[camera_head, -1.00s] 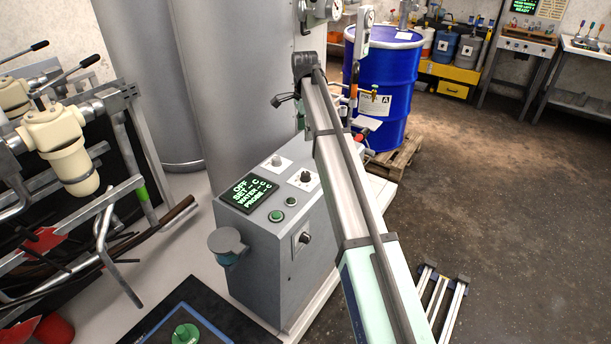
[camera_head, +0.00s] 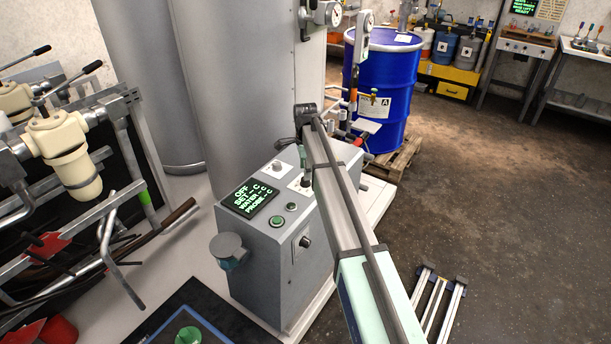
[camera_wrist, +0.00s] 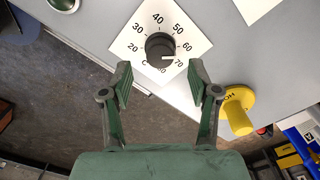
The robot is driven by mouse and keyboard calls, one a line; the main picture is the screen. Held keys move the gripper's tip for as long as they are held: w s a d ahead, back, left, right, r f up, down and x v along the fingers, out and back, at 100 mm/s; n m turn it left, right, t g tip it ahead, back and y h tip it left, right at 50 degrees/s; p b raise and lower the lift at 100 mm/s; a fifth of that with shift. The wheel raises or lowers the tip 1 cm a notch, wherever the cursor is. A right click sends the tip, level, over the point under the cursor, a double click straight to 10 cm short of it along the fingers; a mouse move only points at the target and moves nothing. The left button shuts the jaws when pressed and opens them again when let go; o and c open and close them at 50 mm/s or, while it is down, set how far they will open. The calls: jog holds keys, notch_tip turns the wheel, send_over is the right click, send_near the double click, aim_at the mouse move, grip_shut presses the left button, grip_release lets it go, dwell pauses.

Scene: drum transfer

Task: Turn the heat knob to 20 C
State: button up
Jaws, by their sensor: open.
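The heat knob (camera_wrist: 159,47) is a black round knob on a white dial plate marked 20 to 70 and C, in the wrist view. Its white mark points right, toward 70. My gripper (camera_wrist: 160,71) is open, its two green fingers apart just below the knob in the picture, with nothing between the tips. In the head view my arm partly covers the dial plate (camera_head: 294,184) on the grey control box (camera_head: 263,262), and my fingers are hard to make out.
A yellow knob-like part (camera_wrist: 238,110) sits right of the dial in the wrist view. Green buttons (camera_head: 277,221) and a side switch (camera_head: 304,242) are on the box. A grey tank (camera_head: 240,90) stands behind it. A blue drum (camera_head: 385,80) stands on a pallet behind right.

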jog(key=shift+f+p, duration=0.35)
jog(key=shift+f, duration=1.75)
jog(key=c, duration=1.2)
